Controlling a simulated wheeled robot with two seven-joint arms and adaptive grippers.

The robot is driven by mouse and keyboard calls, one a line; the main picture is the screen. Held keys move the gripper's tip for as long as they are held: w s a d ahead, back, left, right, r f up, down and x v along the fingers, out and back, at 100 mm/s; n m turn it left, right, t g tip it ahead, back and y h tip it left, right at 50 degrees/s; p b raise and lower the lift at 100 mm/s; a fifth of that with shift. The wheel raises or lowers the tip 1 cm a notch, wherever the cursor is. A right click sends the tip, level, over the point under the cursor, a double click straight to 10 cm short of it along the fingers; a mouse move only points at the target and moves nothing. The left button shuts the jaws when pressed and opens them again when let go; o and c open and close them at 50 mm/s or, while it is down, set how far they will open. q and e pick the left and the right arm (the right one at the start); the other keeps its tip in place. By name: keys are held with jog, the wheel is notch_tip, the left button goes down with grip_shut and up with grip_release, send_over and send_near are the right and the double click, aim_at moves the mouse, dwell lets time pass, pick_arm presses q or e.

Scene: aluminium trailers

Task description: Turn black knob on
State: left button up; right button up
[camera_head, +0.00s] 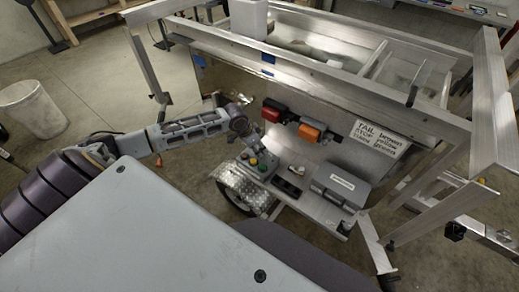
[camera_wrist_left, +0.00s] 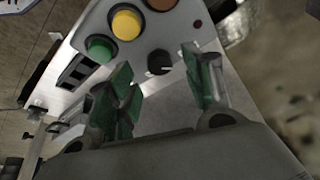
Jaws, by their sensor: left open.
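The black knob (camera_wrist_left: 160,62) is a round dial with a white pointer mark on the grey face of the control box (camera_wrist_left: 175,35) in the left wrist view. My left gripper (camera_wrist_left: 157,64) is open, with one green-padded finger on each side of the knob in that picture. Nothing is gripped, and I cannot tell whether the fingers touch the knob. The knob cannot be made out there. My right gripper is not in view.
A green button (camera_wrist_left: 100,47) and a yellow button (camera_wrist_left: 126,23) sit beside the knob. The aluminium trailer frame (camera_head: 330,75) rises behind the box. A grey lidded box (camera_head: 340,184) stands to its right, and red (camera_head: 274,110) and orange (camera_head: 309,131) lamps hang above.

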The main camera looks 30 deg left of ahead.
pick_arm(q)
jog(key=shift+x, duration=1.4)
jog(key=c, duration=1)
